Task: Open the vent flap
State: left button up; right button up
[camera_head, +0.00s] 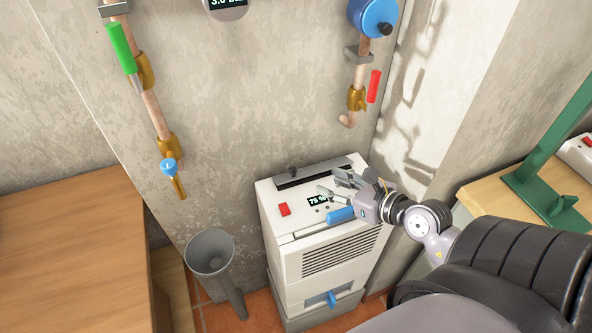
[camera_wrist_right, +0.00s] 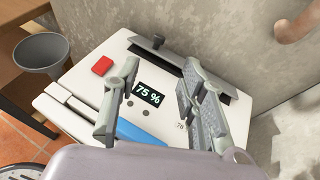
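The vent flap (camera_head: 303,176) is a dark grey strip along the back of the white dehumidifier's (camera_head: 275,243) top, with a small black knob near its left part. My right gripper (camera_head: 337,183) hovers over the right part of the top. In the wrist view, the gripper (camera_wrist_right: 160,68) has its fingers spread and empty; the right finger hides part of the flap. My left gripper is not in view.
The top carries a 75 % display (camera_wrist_right: 149,93), a red switch (camera_head: 284,209) and a blue handle (camera_head: 340,215). A grey funnel (camera_head: 211,253) stands at the left. Pipes with green (camera_head: 122,48) and red (camera_head: 374,86) levers are on the wall. A wooden table (camera_head: 70,240) is left.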

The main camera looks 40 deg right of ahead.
send_near(295, 170)
jog(key=x, duration=0.3)
jog(key=shift+w+a+p, duration=0.1)
jog(key=shift+w+p, duration=0.3)
jog(key=x, duration=0.3)
jog(key=shift+w+f, duration=0.3)
jog(key=shift+w, duration=0.05)
jog(key=shift+w+a+f, duration=0.1)
jog(key=shift+w+f, duration=0.05)
jog(key=shift+w, duration=0.15)
jog(key=shift+w+f, duration=0.1)
jog(key=shift+w, duration=0.05)
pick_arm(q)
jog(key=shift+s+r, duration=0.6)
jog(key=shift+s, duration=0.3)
pick_arm(e)
jog(key=shift+c, duration=0.5)
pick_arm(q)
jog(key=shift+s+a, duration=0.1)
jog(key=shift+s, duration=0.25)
pick_arm(e)
grip_shut()
